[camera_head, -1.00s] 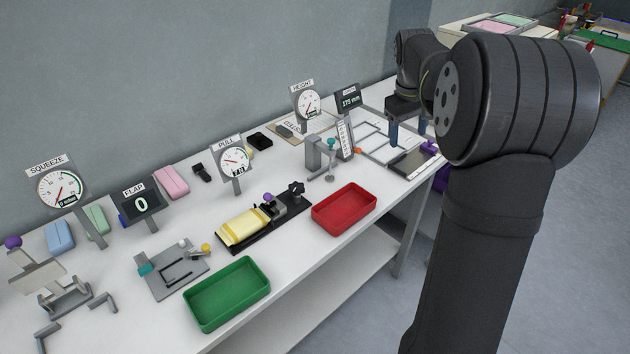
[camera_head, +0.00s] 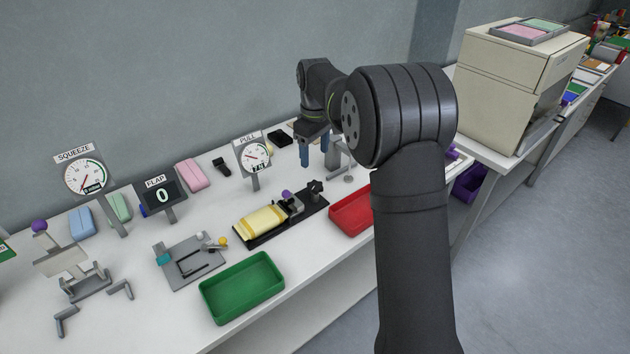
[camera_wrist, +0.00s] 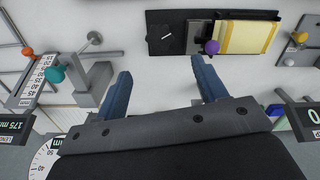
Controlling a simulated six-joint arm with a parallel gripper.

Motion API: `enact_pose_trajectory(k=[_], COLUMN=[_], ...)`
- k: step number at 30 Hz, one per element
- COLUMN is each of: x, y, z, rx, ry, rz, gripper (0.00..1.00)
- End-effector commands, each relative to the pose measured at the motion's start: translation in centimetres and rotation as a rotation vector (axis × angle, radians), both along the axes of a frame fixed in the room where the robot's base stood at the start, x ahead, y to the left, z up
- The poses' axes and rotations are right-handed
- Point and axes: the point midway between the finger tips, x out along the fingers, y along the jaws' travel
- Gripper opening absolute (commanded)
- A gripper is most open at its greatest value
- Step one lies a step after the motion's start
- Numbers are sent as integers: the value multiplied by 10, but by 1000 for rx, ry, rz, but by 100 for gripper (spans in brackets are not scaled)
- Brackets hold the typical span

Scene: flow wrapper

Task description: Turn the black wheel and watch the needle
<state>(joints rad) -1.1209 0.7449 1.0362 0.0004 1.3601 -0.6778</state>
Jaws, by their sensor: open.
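The black wheel (camera_head: 315,186) stands at the right end of a black base that also carries a yellow pack (camera_head: 260,222) and a purple knob (camera_head: 287,195). In the wrist view the wheel (camera_wrist: 160,39) is a dark disc with a white line, beyond my fingertips. My gripper (camera_head: 314,150) hangs above the bench behind the wheel, fingers pointing down. In the wrist view its blue fingers (camera_wrist: 160,71) are wide apart with nothing between them. The PULL dial (camera_head: 252,156) stands behind the base, its red needle visible; the exact reading is too small to tell.
A grey post stand (camera_head: 338,160) is close beside my gripper; in the wrist view its teal knob (camera_wrist: 54,74) shows at left. A red tray (camera_head: 350,211) and green tray (camera_head: 242,288) lie in front. The SQUEEZE dial (camera_head: 85,178) and FLAP display (camera_head: 162,195) stand left.

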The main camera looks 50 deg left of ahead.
Motion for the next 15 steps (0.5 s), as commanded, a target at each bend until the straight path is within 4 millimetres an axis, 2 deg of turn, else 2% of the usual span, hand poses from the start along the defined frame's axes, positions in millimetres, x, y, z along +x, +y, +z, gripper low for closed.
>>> enact_pose_trajectory(k=[1,6,12,15], x=[0,0,0,0], y=[0,-1,-1,0], z=[-13,-50,-86,-96], rx=[-3,-3,-1,1], ry=[1,1,1,0], rz=[0,-1,-1,-1], gripper=[65,65,65,65])
